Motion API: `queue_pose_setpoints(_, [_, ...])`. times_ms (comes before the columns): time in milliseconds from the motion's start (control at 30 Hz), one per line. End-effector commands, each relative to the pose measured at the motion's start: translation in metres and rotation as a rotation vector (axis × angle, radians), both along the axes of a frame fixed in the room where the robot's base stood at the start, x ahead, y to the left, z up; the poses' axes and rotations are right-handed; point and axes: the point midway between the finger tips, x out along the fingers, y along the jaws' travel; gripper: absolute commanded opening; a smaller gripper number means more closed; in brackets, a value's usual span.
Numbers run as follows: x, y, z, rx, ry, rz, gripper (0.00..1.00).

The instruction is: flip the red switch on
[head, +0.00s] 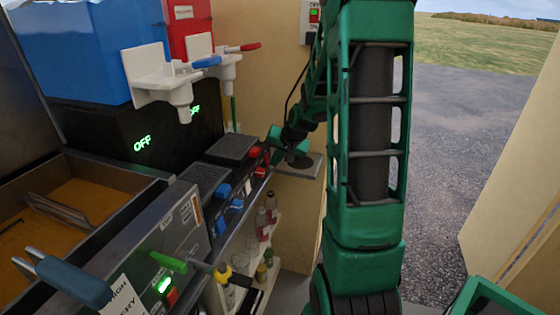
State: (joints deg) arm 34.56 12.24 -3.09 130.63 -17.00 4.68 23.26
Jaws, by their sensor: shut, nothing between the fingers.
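Red controls sit on the front panel of the black drinks machine, at its far end: a red switch (255,152) and a second red part just below it (259,172). I cannot tell at this size which way the switch is set. Two green "OFF" displays glow on the machine; the near one (142,144) is clear and the far one (195,110) is partly hidden by a tap. My gripper (273,152) is shut and empty, just right of the red switch. Its fingertips are small and dark, so I cannot tell whether they touch the switch.
Blue controls (223,190) sit nearer on the same panel. White taps (162,80) with blue and red handles overhang the drip trays (233,147). A fryer (165,240) with a lit green switch stands in front. Bottles (262,222) stand on low shelves. Paved ground opens at right.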

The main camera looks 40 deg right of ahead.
Motion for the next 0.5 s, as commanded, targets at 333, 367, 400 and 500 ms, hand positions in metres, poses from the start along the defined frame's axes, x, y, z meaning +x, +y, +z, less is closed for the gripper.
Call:
queue_pose_setpoints(333, [0.003, 0.0018, -0.0001, 0.0, -0.001, 0.0, 0.0])
queue_pose_setpoints(367, [0.003, 0.0017, 0.0, 0.0, -0.001, 0.0, 0.0])
queue_pose_setpoints(400, [0.0032, 0.0022, -0.0001, 0.0, -0.001, 0.0, 0.0])
queue_pose_setpoints(500, [0.0062, 0.009, -0.001, 0.006, -0.008, 0.01, 0.0])
